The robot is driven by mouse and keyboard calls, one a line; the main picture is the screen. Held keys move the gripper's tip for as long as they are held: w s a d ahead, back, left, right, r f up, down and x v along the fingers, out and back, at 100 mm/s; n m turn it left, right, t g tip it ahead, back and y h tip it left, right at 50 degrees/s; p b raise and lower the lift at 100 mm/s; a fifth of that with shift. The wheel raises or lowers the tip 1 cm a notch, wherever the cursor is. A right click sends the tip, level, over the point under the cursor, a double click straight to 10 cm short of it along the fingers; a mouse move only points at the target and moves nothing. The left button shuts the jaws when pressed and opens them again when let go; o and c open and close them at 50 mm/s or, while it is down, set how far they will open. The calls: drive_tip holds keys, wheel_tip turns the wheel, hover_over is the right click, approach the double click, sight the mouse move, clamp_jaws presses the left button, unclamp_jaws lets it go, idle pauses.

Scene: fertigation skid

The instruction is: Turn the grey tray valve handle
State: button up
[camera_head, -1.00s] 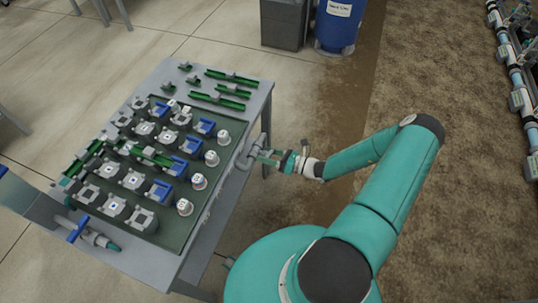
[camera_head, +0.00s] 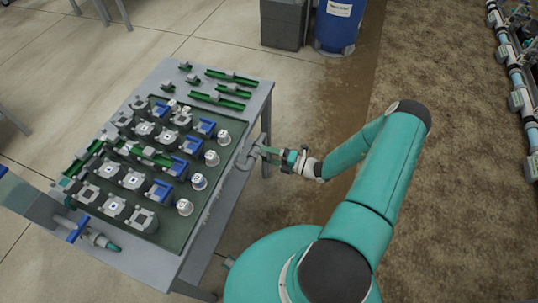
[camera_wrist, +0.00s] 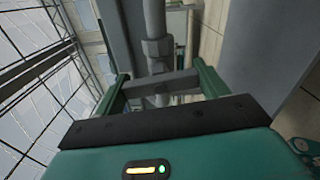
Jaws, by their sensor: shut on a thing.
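The grey tray valve handle (camera_head: 247,158) is at the right edge of the grey table. In the wrist view its grey bar (camera_wrist: 162,84) lies crosswise between my two green fingers, with a grey pipe and nut (camera_wrist: 156,46) behind it. My gripper (camera_head: 264,151) reaches the handle from the right, beside the table edge. In the wrist view my gripper (camera_wrist: 161,86) is shut on the bar, with one finger at each end. In the head view the handle is small and partly covered by the fingers.
The grey table (camera_head: 257,100) carries a dark green tray (camera_head: 185,228) with rows of grey and blue fittings. A blue-handled valve (camera_head: 78,230) is at the front left. A grey bin (camera_head: 284,22) and blue barrel (camera_head: 338,25) stand behind.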

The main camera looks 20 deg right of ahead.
drive_tip(key=shift+m, duration=0.6)
drive_tip(key=shift+s, duration=0.1)
drive_tip(key=o, duration=1)
drive_tip(key=v, duration=1.3)
drive_tip(key=shift+s+d, duration=0.25)
drive_tip(key=shift+d, duration=0.05)
drive_tip(key=shift+r, duration=0.15)
